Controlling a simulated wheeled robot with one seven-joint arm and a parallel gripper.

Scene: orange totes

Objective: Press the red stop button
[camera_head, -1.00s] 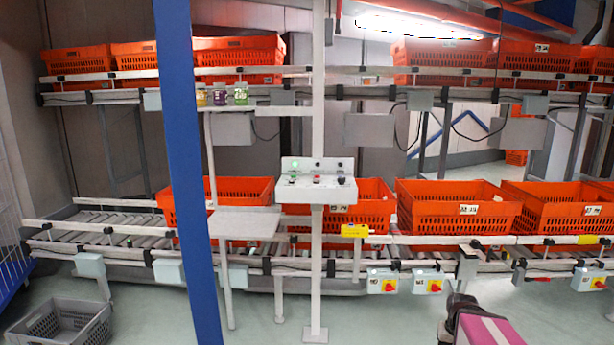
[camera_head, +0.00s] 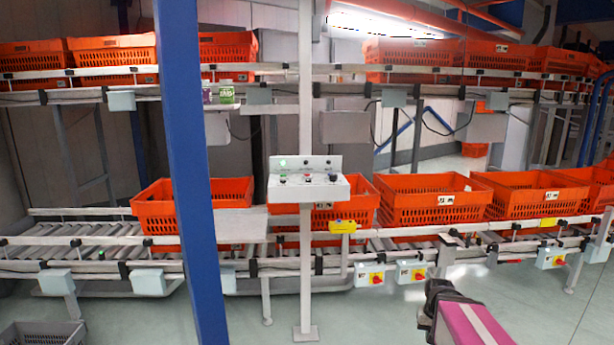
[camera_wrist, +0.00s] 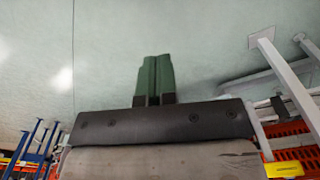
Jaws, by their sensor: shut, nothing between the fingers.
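A white control box (camera_head: 335,187) is fixed to a pale upright post near the middle of the head view. Its sloped top carries a green button (camera_head: 283,178), a red button (camera_head: 307,177) and a dark knob (camera_head: 332,178). My gripper (camera_wrist: 154,78) shows in the wrist view with its two green fingers together, empty, over pale floor. In the head view my arm is at the lower right, below and right of the box, well apart from it. The fingertips cannot be made out there.
A blue column (camera_head: 195,180) stands left of the box. Orange totes (camera_head: 430,200) line the roller conveyor (camera_head: 85,238) behind. Small boxes with red-and-yellow switches (camera_head: 376,278) hang below it. A yellow device (camera_head: 342,227) sits by the post. A grey crate (camera_head: 42,335) lies at lower left. The front floor is clear.

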